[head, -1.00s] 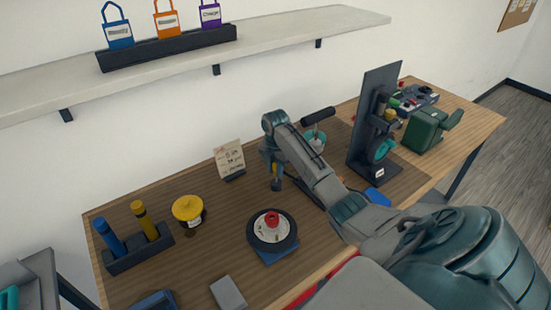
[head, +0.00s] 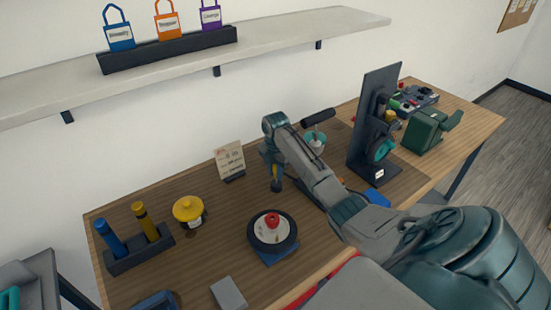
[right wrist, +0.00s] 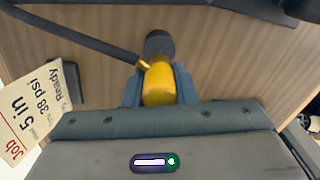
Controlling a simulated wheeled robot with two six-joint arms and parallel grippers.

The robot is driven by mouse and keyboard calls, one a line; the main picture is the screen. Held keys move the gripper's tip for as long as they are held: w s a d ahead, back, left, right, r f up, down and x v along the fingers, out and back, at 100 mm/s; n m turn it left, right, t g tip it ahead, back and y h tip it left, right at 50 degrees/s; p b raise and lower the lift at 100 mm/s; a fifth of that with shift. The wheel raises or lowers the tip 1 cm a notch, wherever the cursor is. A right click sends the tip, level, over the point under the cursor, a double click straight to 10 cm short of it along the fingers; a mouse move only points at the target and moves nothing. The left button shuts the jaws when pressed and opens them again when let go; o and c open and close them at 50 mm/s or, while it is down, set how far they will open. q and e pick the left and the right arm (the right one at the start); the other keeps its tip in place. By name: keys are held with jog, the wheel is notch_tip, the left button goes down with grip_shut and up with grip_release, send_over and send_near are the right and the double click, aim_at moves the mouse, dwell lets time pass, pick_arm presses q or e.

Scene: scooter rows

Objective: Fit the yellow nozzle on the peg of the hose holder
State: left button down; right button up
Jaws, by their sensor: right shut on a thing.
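My right gripper (right wrist: 158,88) is shut on the yellow nozzle (right wrist: 158,80). The nozzle also shows in the head view (head: 276,172), small, below my right wrist and above the table. A dark hose (right wrist: 85,35) runs off to the left from the nozzle in the right wrist view. A dark round piece (right wrist: 158,44) shows at the nozzle's far end; I cannot tell whether it belongs to the nozzle or to the hose holder. I cannot make out the holder's peg for certain. My left gripper is not in view.
A sign card (head: 229,160) stands left of the gripper. A wheel with a red knob (head: 272,230) lies in front. A black-handled device (head: 317,118) and a tall dark stand (head: 373,125) are to the right. A yellow-lidded jar (head: 188,210) stands left.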

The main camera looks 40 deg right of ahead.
aim_at(276, 184)
jog(key=shift+f, duration=0.3)
dwell(0.5)
jog(key=shift+p, duration=0.5)
jog(key=shift+f+b, duration=0.65)
jog(key=shift+f, duration=0.65)
dwell(0.3)
jog(key=o, duration=1.1)
notch_tip(276, 184, up, 10)
jog(key=b, duration=0.3)
jog(key=shift+r+b, duration=0.3)
jog(key=shift+r, duration=0.15)
